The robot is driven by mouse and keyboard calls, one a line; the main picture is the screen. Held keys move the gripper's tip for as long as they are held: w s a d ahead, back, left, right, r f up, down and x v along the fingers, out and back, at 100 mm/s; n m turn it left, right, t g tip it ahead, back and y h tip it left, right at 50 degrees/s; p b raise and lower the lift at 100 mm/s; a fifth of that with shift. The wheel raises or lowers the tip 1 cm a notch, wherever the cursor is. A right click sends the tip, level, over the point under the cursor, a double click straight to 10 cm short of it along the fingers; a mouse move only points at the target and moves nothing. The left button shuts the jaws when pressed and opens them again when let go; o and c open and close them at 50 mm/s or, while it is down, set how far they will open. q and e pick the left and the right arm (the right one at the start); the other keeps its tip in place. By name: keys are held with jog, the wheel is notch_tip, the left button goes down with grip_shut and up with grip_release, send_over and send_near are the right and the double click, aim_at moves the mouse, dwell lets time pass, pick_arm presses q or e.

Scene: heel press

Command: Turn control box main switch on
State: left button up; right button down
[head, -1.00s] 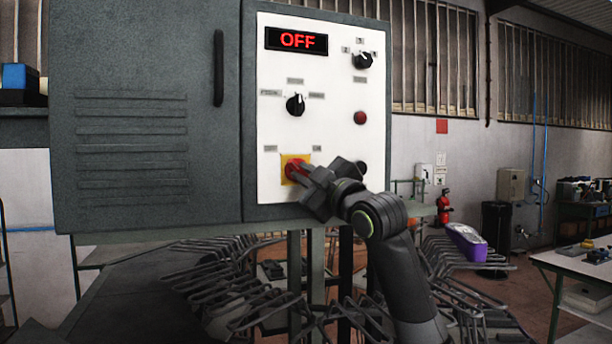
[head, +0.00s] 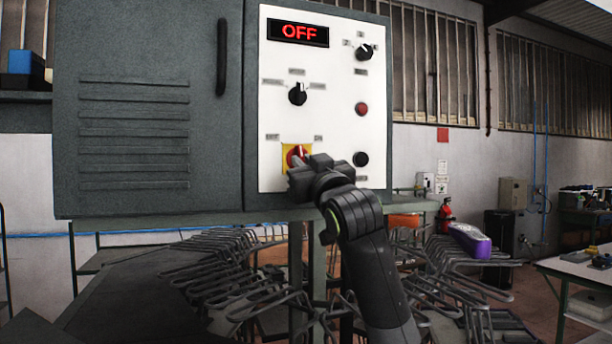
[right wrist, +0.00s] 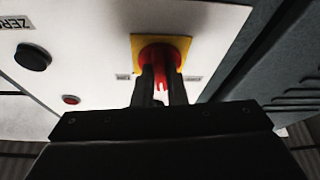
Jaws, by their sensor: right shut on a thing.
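The grey control box (head: 135,115) has a white panel (head: 335,110) on its right half. The red main switch (head: 295,153) sits on a yellow plate low on the panel; it also shows in the right wrist view (right wrist: 160,57). The display (head: 298,32) above reads OFF in red. My right gripper (head: 296,172) is at the switch, its fingers (right wrist: 159,88) shut on the red handle, which shows between them in the right wrist view. The fingers hide part of the handle. My left gripper is not in view.
Other controls on the panel are a black selector (head: 298,94), an upper knob (head: 364,52), a red button (head: 361,109) and a black button (head: 361,159) close to my right gripper. Metal racks (head: 240,275) stand below the box. A table (head: 585,270) stands at the right.

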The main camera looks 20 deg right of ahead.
jog(key=shift+a+m+g+h+b, duration=0.2)
jog(key=shift+m+h+b, duration=0.4)
jog(key=shift+m+h, duration=1.3)
jog(key=shift+a+m+g+h+b, duration=0.1)
jog(key=shift+m+g+h+b, duration=0.4)
jog(key=shift+m, duration=2.65)
jog(key=shift+a+m+g+h+b, duration=0.15)
jog(key=shift+m+h+b, duration=0.55)
jog(key=shift+m+h, duration=1.3)
jog(key=shift+m+y, duration=0.5)
jog(key=shift+m, duration=0.35)
jog(key=c, duration=1.5)
grip_release()
jog(key=shift+r, duration=0.1)
jog(key=shift+o, duration=0.2)
